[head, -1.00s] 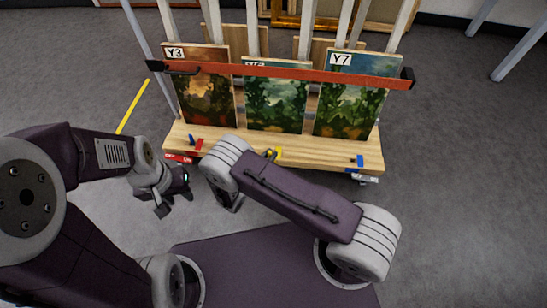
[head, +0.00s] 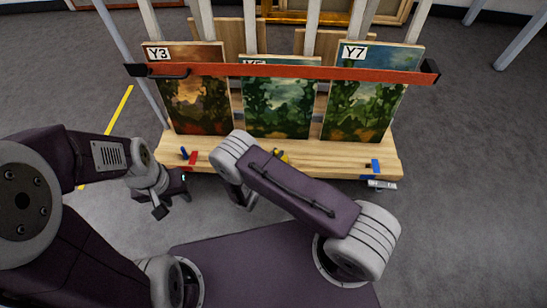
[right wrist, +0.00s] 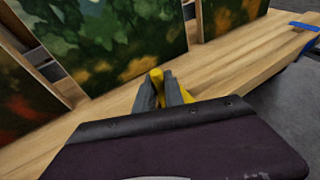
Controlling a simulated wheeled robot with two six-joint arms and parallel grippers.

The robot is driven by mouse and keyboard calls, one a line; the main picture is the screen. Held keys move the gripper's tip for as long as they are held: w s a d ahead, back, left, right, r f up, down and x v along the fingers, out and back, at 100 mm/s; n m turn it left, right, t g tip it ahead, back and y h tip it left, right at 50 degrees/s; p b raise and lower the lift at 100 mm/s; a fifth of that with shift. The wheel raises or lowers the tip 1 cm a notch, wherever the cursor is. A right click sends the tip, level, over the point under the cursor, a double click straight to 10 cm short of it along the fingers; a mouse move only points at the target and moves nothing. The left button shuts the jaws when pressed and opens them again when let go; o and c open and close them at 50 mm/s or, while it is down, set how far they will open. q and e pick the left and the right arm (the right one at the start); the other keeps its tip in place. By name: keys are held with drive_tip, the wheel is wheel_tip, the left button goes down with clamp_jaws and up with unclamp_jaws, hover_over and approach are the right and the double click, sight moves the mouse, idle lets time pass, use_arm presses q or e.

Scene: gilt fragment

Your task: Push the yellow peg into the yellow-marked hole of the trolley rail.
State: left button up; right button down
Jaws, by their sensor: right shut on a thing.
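My right gripper (right wrist: 160,92) is shut on a yellow peg (right wrist: 156,76), whose top shows between the fingertips. More yellow shows just right of the fingers; I cannot tell whether it is peg or hole mark. The trolley rail (head: 330,160) is a pale wooden ledge along the trolley's front. In the head view some yellow (head: 281,155) shows at the rail behind my right arm, which hides the gripper. The yellow-marked hole cannot be made out clearly. My left gripper (head: 174,204) looks open and empty, in front of the rail's left end.
Paintings stand on the trolley, including Y3 (head: 195,105) and Y7 (head: 365,105), behind a red crossbar (head: 290,72). A blue peg (head: 183,153) and a red piece (head: 193,159) are at the rail's left, a blue piece (head: 375,167) at its right. Floor right is clear.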

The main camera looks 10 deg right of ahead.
drive_tip(key=shift+f, duration=0.2)
drive_tip(key=shift+r+p, duration=0.1)
drive_tip(key=shift+p, duration=0.2)
drive_tip(key=shift+f, duration=0.25)
drive_tip(key=c, duration=1.4)
unclamp_jaws()
drive_tip(key=shift+r, duration=0.1)
drive_tip(key=shift+c, duration=0.2)
use_arm(q)
drive_tip(key=shift+f, duration=0.2)
